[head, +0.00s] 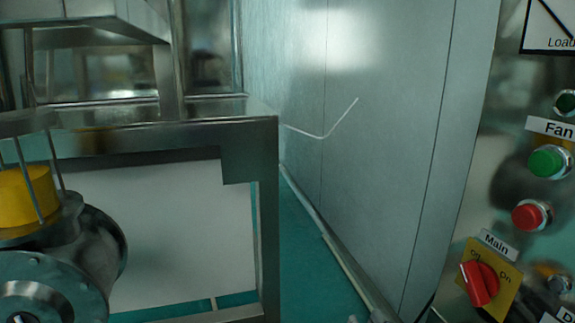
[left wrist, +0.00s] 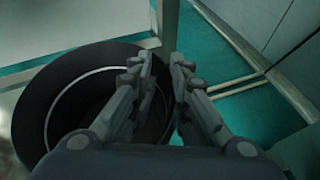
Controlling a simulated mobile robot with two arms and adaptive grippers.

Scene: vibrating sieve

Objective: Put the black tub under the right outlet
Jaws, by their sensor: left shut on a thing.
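The black tub (left wrist: 30,112) shows in the left wrist view, left of centre. I look down into its round, dark opening, and a thin pale ring runs inside the rim. My left gripper (left wrist: 159,65) is shut on the tub's right-hand wall, with one finger inside the opening and one outside. The fingers hide part of the rim there. Neither gripper nor the tub shows in the head view. I cannot make out the right outlet in either view.
In the head view, a metal frame (head: 268,200) and a flanged grey machine part (head: 95,240) with a yellow cap (head: 28,195) stand left. A control panel (head: 500,190) is at right. Tall grey panels (head: 385,120) stand behind. Green floor (head: 305,245) between is clear.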

